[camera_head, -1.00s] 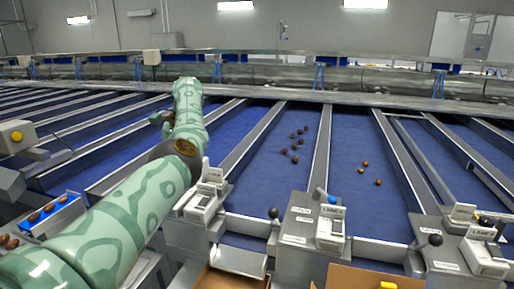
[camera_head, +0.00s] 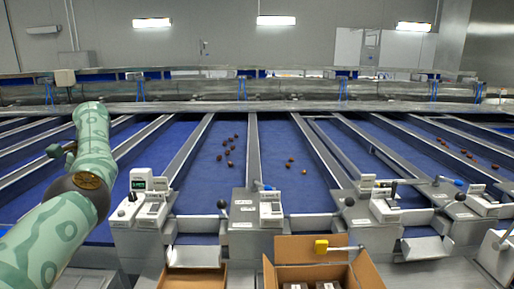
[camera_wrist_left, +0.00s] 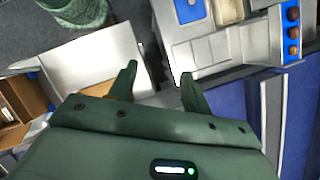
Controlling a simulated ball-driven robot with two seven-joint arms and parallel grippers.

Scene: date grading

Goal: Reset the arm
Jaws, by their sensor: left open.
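My left arm (camera_head: 60,215), green with a camouflage pattern, comes in from the left in the head view and reaches up over the blue lanes. Its jaws cannot be made out there. In the left wrist view my left gripper (camera_wrist_left: 158,74) has its two dark green fingers apart, with nothing between them. Beyond the fingers are a pale metal panel (camera_wrist_left: 85,50) and a grey machine part. My right gripper is not in view.
Dates lie on the blue lanes (camera_head: 205,175) between metal dividers. Control boxes with levers (camera_head: 270,210) line the lane ends. An open cardboard box (camera_head: 300,250) stands at the front. A strip with several dates (camera_wrist_left: 291,30) shows at the wrist view's upper right.

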